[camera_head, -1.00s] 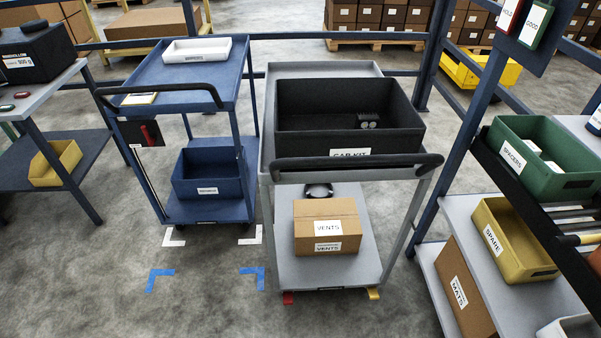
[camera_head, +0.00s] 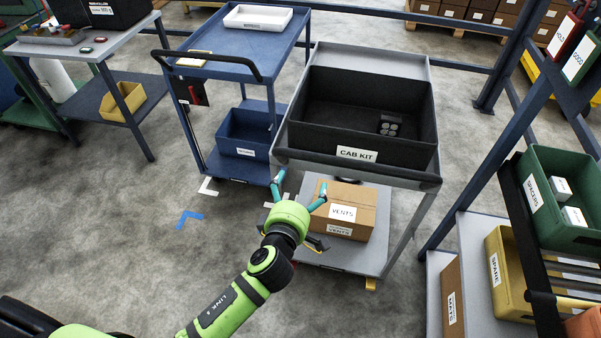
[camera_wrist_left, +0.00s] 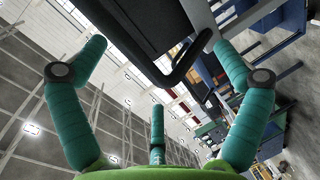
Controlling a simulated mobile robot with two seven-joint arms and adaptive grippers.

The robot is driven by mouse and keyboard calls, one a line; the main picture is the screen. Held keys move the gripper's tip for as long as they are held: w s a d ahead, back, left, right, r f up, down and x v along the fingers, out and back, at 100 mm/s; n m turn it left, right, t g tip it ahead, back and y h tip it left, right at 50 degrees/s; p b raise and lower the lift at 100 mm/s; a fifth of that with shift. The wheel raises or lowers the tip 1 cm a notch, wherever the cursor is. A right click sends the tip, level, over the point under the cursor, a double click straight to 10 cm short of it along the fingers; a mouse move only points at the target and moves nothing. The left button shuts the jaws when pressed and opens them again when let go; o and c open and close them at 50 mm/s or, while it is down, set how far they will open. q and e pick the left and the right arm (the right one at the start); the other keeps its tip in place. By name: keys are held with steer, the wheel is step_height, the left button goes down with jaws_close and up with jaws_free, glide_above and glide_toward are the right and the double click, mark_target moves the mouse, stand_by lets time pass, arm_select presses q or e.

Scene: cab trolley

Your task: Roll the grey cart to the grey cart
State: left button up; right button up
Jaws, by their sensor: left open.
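The grey cart (camera_head: 372,54) stands at the centre right in the head view. A black bin labelled CAB KIT (camera_head: 330,115) sits on its top shelf, and a cardboard VENTS box (camera_head: 360,200) stands on its lower shelf. The cart's black handle (camera_head: 350,172) runs along its near side; a black handle also shows in the left wrist view (camera_wrist_left: 188,62). My left gripper (camera_head: 298,190) is open and empty, in front of the handle's left part and apparently apart from it. My right gripper is out of view.
A blue cart (camera_head: 200,62) with a white tray (camera_head: 258,17) stands just left of the grey cart. Blue floor tape (camera_head: 190,218) marks clear floor at front left.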

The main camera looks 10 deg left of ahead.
mark_target(309, 159)
arm_select(q)
steer(key=shift+n+t, duration=0.4)
steer(key=shift+n, duration=0.3)
steer(key=w+r, duration=0.2)
steer(key=w, duration=0.1)
steer(key=w+r, duration=0.1)
steer(key=w, duration=0.1)
steer(key=shift+w+d, duration=0.2)
steer(key=shift+w, duration=0.05)
steer(key=shift+w+f+b, duration=0.3)
steer(key=shift+w+b, duration=0.2)
steer(key=shift+w, duration=0.1)
steer(key=shift+w+f+b, duration=0.3)
steer(key=shift+w+b, duration=0.15)
steer(key=shift+w, duration=0.15)
steer(key=shift+w+r, duration=0.15)
steer(key=shift+w, duration=0.45)
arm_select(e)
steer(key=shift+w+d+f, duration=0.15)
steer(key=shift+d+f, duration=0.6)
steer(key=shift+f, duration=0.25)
